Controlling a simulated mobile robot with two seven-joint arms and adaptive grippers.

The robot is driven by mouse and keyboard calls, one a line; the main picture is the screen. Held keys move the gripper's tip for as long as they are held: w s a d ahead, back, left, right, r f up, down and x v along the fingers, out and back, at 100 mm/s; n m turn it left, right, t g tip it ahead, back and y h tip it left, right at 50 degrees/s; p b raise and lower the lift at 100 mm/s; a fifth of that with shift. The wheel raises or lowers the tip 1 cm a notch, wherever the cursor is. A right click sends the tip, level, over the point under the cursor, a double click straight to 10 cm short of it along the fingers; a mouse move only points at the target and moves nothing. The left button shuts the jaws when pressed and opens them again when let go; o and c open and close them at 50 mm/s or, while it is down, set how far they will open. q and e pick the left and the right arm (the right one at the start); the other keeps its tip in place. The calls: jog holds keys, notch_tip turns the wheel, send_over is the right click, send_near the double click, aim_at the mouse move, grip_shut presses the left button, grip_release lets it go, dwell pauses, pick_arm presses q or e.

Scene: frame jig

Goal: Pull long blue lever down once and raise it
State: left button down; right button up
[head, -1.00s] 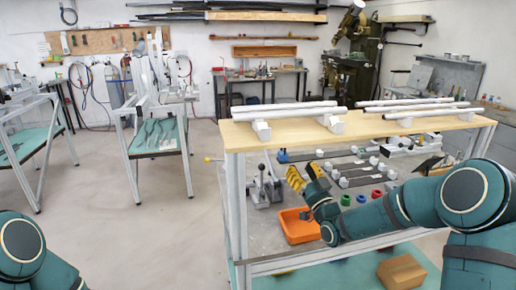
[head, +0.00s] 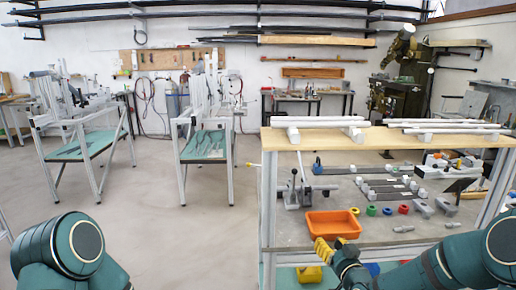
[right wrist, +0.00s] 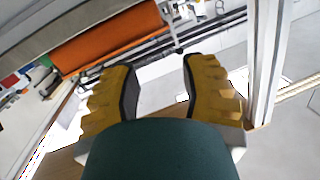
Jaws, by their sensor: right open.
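My right gripper (head: 327,250) has yellow ridged fingers and is just in front of and below the orange bin, by the bench's front edge. In the right wrist view its fingers (right wrist: 160,80) are spread with nothing between them. A small blue piece (head: 317,166) stands on the bench's lower deck, behind the bin, at the left end of a grey bar. A toggle clamp (head: 293,188) with an upright dark-tipped handle stands left of it. I cannot tell whether the blue piece is the long blue lever. My left gripper is out of view; only its arm shows at lower left.
The orange bin (head: 332,224) sits near the deck's front edge, and shows in the right wrist view (right wrist: 105,38). Coloured rings (head: 371,210) lie right of it. A wooden shelf (head: 375,137) with white tubes spans above. Open floor (head: 190,235) lies left.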

jog(key=s+a+f+m+g, duration=0.1)
jog(key=s+a+f+g, duration=0.3)
jog(key=s+f, duration=0.4)
jog(key=s+a+f+g, duration=0.4)
jog(key=s+f+g, duration=0.15)
jog(key=f, duration=0.45)
jog(key=s+a+f+g, duration=0.1)
jog(key=s+f+g, duration=0.1)
jog(key=s, duration=0.6)
jog(key=s+a+f+g, duration=0.1)
jog(key=s+f+g, duration=0.2)
jog(key=s, duration=0.5)
jog(key=shift+a+f, duration=0.3)
jog(key=shift+f, duration=0.35)
